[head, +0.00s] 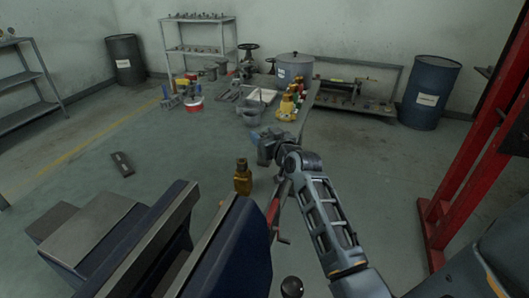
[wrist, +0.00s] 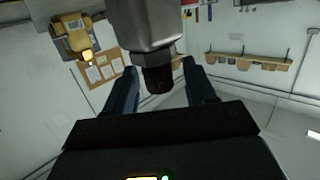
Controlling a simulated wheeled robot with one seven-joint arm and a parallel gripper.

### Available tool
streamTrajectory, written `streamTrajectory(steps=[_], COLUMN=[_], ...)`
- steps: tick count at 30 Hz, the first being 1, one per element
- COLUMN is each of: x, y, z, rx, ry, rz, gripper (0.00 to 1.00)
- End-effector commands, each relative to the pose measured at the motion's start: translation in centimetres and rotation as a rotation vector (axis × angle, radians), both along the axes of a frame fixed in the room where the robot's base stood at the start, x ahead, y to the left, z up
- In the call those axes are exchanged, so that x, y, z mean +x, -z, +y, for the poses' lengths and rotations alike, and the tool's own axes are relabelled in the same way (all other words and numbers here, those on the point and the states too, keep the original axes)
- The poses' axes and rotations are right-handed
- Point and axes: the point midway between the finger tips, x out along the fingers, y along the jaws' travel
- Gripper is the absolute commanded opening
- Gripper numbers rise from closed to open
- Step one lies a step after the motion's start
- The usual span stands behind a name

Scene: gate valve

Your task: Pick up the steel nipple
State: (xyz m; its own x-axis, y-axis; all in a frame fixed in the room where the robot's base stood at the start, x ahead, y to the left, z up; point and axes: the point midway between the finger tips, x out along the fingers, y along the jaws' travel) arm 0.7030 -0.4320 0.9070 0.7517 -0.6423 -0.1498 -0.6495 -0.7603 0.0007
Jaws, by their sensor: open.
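I cannot pick out the steel nipple with certainty in either view. Small grey metal parts (head: 229,94) lie at the far part of the bench, too small to tell apart. My gripper (head: 258,139) is over the bench right of centre, beyond the yellow-brown bottle, with its blue fingers pointing left. In the wrist view the two blue fingers of my gripper (wrist: 160,75) stand apart. A grey rounded body with a dark end (wrist: 150,45) shows between them; I cannot tell what it is, or whether it is touched.
A large blue vise (head: 225,250) fills the near left. The yellow-brown bottle (head: 243,178) stands beside it. A grey pot (head: 250,116), tray (head: 262,96) and large lidded pot (head: 295,69) are farther back. A red frame (head: 478,130) stands right. The middle left is mostly clear.

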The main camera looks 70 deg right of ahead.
Motion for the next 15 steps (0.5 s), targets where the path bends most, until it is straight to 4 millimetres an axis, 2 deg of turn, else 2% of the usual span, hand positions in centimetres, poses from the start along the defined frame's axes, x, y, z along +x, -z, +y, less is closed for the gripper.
streamTrajectory(steps=[2,15], x=[-0.02,-0.03], y=[0.01,-0.01], z=[0.01,0.03], rx=[0.000,0.000], ry=[0.000,0.000], rz=[0.000,0.000], gripper=[0.55,0.14])
